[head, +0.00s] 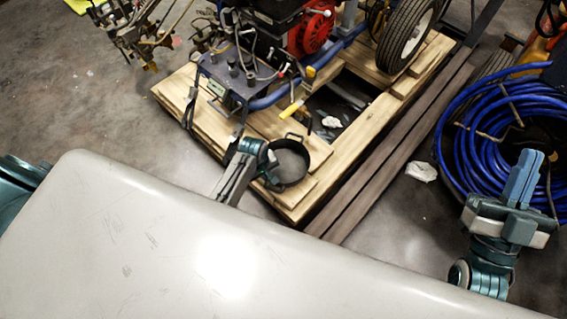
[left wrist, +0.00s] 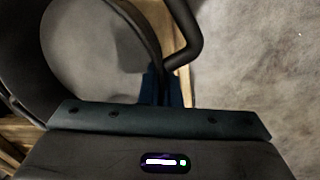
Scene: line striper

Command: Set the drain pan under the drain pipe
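The drain pan (head: 291,166) is a round, dark, open pan with side handles, over the front corner of the wooden pallet in the head view. I cannot tell whether it rests on the wood. Its inside (left wrist: 95,35) fills the upper left of the left wrist view. My left gripper (head: 268,163) is at the pan's left side; its blue fingers (left wrist: 162,88) are closed about the pan's edge by a bent black handle (left wrist: 186,35). A yellow-handled part (head: 293,108) on the machine, behind the pan, may be the drain pipe's valve; the pipe outlet is not clear. My right gripper (head: 526,172) looks shut and empty.
The line striper (head: 285,35) with its red engine and black wheel stands on the pallet (head: 345,155). Dark beams (head: 395,150) run along the pallet's right side. A coiled blue hose (head: 470,120) lies at the right. Concrete floor is clear at the left.

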